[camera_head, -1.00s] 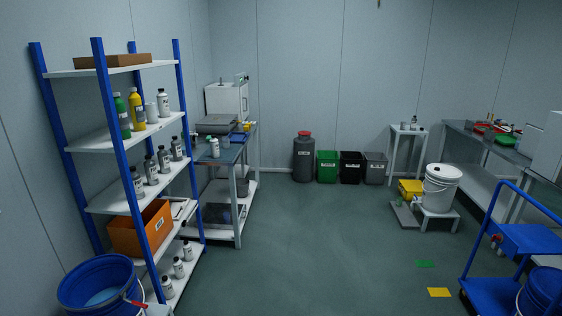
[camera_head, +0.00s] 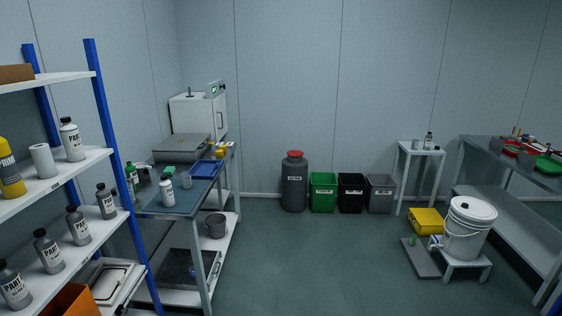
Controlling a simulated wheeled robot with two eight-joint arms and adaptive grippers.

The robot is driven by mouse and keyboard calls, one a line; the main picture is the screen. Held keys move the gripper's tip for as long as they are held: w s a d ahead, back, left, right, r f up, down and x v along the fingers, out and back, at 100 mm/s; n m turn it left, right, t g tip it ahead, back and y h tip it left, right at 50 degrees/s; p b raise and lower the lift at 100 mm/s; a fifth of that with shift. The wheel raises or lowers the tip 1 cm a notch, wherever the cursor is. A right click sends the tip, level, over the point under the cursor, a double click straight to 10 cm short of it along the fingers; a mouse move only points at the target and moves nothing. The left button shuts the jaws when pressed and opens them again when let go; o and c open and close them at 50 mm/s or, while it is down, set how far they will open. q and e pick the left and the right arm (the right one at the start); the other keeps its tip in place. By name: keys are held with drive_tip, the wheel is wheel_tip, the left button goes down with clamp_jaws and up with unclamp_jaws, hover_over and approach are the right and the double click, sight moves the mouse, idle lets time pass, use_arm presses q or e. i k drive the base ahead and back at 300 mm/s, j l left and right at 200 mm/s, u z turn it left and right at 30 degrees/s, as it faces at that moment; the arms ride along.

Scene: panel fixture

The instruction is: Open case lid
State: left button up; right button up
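A closed grey case (camera_head: 181,147) lies flat on the blue-topped workbench (camera_head: 185,199) at the left, in front of a white cabinet. Its lid appears shut; latches are too small to make out. Neither of my grippers is in view, and no part of my arms shows.
A blue-posted shelf (camera_head: 113,160) with several bottles stands close at the left, partly in front of the bench. A white cabinet (camera_head: 200,116), a blue tray (camera_head: 206,169) and bottles share the bench. Bins (camera_head: 323,192) line the back wall. The middle floor is clear.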

sight(178, 142)
drive_tip(key=i, duration=2.4)
drive_tip(key=i+u, duration=0.2)
drive_tip(key=i, duration=0.3)
drive_tip(key=i+l+u, duration=0.2)
drive_tip(key=i, duration=0.3)
drive_tip(key=i+l+u, duration=0.2)
drive_tip(key=i, duration=0.3)
drive_tip(key=i+l+u, duration=0.2)
drive_tip(key=i+l, duration=0.15)
drive_tip(key=i, duration=0.15)
